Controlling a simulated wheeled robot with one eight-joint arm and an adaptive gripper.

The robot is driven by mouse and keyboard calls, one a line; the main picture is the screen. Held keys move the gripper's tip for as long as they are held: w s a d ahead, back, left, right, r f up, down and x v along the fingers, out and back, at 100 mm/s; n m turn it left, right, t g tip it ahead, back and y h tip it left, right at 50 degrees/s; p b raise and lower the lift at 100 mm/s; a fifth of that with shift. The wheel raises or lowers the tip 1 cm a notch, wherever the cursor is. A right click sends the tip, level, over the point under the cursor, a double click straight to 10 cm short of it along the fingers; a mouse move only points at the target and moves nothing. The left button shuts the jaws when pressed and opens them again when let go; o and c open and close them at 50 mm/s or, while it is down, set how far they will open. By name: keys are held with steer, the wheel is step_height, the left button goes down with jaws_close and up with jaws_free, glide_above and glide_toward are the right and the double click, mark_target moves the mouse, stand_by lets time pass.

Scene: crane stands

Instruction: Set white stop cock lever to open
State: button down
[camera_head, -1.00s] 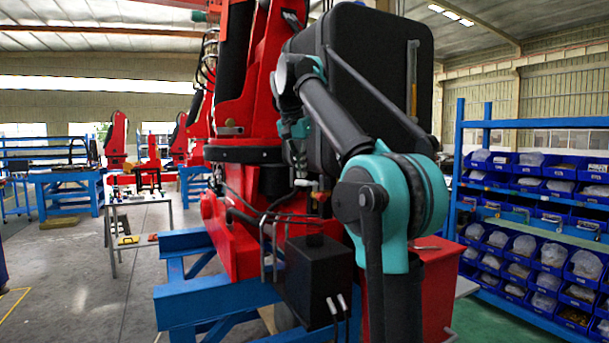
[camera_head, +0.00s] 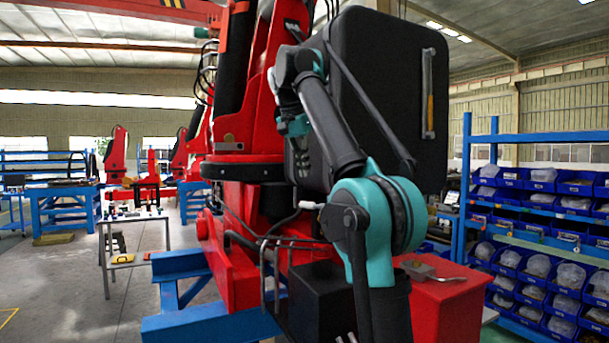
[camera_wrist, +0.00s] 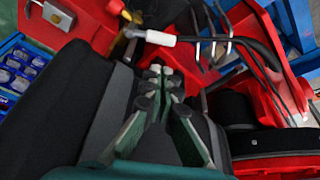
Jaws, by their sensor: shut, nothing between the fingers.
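The white stop cock lever (camera_wrist: 160,38) shows near the top of the wrist view. Its white handle lies roughly sideways, with a brass-coloured fitting at its left. A small white part that looks like the same lever (camera_head: 310,205) shows in the head view, left of my arm's teal elbow. My gripper (camera_wrist: 161,70) is shut and empty in the wrist view. Its fingertips are just below the white handle in the picture, and I cannot tell whether they touch it. In the head view my arm hides much of the area around the lever, and the fingertips cannot be made out.
Bent metal rods (camera_head: 275,258) and dark hoses stand near the lever. A black box (camera_head: 322,298) and a red box (camera_head: 447,300) are below. A large black tank (camera_head: 385,95) rises behind my arm. Blue bin shelves (camera_head: 540,210) stand at the right. Open floor lies left.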

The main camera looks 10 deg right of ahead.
mark_target(313, 205)
steer(key=x, duration=0.8)
steer(key=shift+f, duration=0.4)
steer(key=shift+s+a+n, duration=0.2)
steer(key=shift+n, duration=0.7)
steer(key=s+n+y, duration=0.1)
steer(key=n, duration=0.2)
steer(key=s+a+n+y, duration=0.1)
steer(key=s+n, duration=0.1)
steer(key=n, duration=0.1)
steer(key=s+a+n+t+y, duration=0.1)
steer(key=n, duration=0.2)
steer(key=shift+s, duration=0.35)
stand_by(0.5)
